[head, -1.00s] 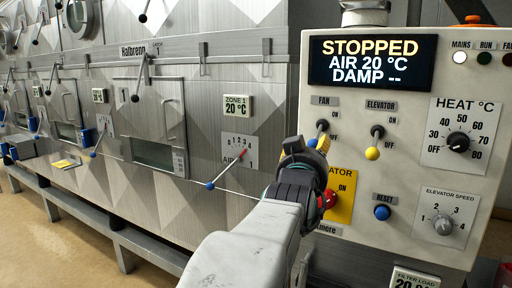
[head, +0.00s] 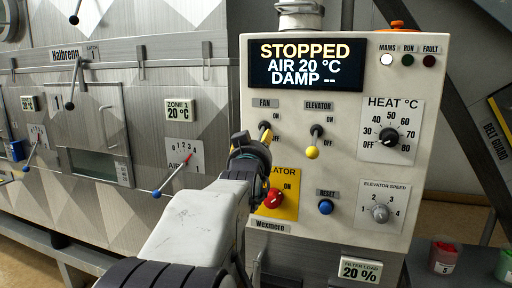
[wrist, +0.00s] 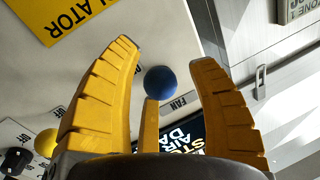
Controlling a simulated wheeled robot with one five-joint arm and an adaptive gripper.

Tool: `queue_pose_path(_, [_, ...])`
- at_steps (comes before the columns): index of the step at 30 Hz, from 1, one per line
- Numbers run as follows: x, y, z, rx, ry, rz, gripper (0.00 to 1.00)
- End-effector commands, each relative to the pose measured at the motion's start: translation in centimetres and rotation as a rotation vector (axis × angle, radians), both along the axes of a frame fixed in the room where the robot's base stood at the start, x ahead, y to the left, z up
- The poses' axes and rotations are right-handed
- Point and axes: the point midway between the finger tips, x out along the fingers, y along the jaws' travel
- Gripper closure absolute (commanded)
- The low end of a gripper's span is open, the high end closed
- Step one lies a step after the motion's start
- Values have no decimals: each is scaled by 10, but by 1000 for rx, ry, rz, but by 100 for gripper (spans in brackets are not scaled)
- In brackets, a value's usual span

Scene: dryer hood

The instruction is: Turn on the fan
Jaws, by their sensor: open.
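The grey control panel (head: 345,195) fills the right half of the head view. Its fan label (head: 265,103) has ON above and OFF below. The fan switch has a blue ball knob (wrist: 160,82), seen in the wrist view between my yellow fingers, with gaps on both sides. My gripper (head: 265,138) is open at the fan switch and hides most of it in the head view; it also shows in the wrist view (wrist: 165,52). The display (head: 305,64) reads STOPPED, AIR 20 °C. I cannot tell whether my fingers touch the knob.
The elevator switch (head: 312,152), with a yellow ball pointing down, is right of the fan switch. A red isolator knob (head: 272,199) and a blue reset button (head: 326,207) are below.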

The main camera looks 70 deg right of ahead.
Motion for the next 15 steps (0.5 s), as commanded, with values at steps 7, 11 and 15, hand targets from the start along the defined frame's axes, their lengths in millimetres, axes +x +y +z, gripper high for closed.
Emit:
queue_pose_path(7, [0, 0, 0, 0, 0, 0, 56])
queue_pose_path(11, [0, 0, 0, 0, 0, 0, 68])
queue_pose_path(15, [0, 0, 0, 1, 0, 0, 80])
